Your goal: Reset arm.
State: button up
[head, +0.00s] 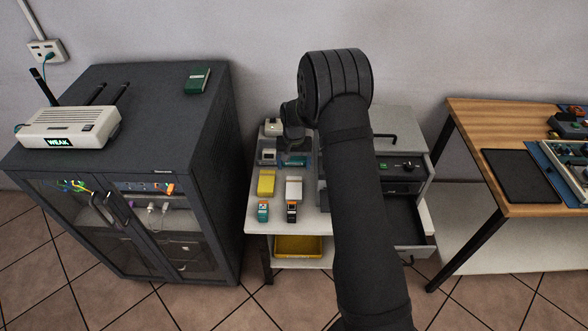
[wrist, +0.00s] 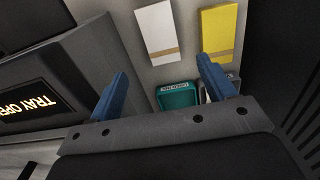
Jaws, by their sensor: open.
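My arm reaches from the bottom of the head view up over the small white table. My gripper (head: 293,157) hangs low over the back of that table, partly hidden by my own wrist. In the wrist view my gripper (wrist: 163,72) shows two blue fingers spread wide apart. A teal item (wrist: 177,95) with a pale label lies between and below the fingers, with clear room on the finger sides; I cannot tell its exact height gap. Nothing is held.
A white box (head: 294,188) and a yellow box (head: 266,182) stand on the white table (head: 315,222). A dark drawer unit (head: 405,217) is open at right. In the wrist view, a "TRAY OPEN" display (wrist: 36,106) sits left. A cabinet (head: 205,190) bears a router (head: 70,125).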

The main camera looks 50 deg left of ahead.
aim_at(294, 187)
dwell(0.3)
jog(key=shift+f, duration=4.3)
